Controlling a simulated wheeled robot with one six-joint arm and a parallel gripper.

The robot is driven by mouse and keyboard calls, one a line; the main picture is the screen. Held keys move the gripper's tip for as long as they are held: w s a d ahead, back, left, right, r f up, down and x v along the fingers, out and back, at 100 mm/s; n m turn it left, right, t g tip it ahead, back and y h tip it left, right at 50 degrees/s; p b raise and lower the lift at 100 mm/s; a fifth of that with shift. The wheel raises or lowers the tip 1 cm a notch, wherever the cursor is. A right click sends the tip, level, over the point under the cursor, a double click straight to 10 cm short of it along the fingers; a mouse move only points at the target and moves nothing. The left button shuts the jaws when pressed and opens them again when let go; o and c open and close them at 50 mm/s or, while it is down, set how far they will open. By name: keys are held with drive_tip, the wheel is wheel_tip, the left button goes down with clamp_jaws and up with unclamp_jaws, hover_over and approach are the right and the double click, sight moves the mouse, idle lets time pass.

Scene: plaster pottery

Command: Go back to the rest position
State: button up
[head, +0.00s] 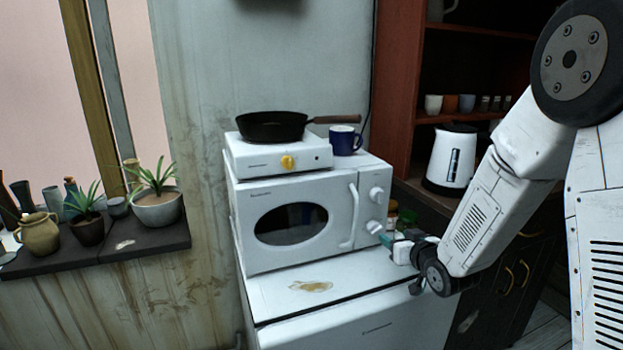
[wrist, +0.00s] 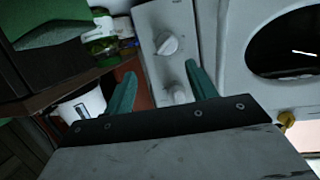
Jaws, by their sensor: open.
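My gripper (head: 387,237) is at the end of my white arm, in front of the lower right part of the white microwave (head: 290,220) in the head view. In the wrist view its two green fingers (wrist: 162,88) are spread apart with nothing held between them. Past them are the microwave's control panel and two knobs (wrist: 167,44). I cannot tell whether the fingers touch the microwave. The microwave door is shut.
A hot plate (head: 258,158) with a black pan (head: 270,126) and a blue mug (head: 343,140) stand on the microwave. A white kettle (head: 452,158) and small jars (head: 407,217) are to the right. Potted plants (head: 157,205) line the left sill.

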drive_tip(key=s+d+r+m+g+h, duration=0.1)
drive_tip(key=s+r+g+h, duration=0.15)
drive_tip(key=s+r, duration=0.4)
drive_tip(key=s+d+r+m+g+h, duration=0.1)
drive_tip(key=s+d+r+g, duration=0.2)
drive_tip(key=s, duration=0.6)
drive_tip(key=s+a+r+g, duration=0.1)
drive_tip(key=s+g, duration=0.3)
drive_tip(key=s, duration=0.8)
drive_tip(key=s+a+r+g, duration=0.2)
drive_tip(key=s+r+g, duration=0.1)
drive_tip(key=s, duration=1)
drive_tip(key=shift+s+a+g, duration=0.2)
drive_tip(key=shift+s+g, duration=0.1)
drive_tip(key=shift+g, duration=0.35)
drive_tip(key=shift+y, duration=0.25)
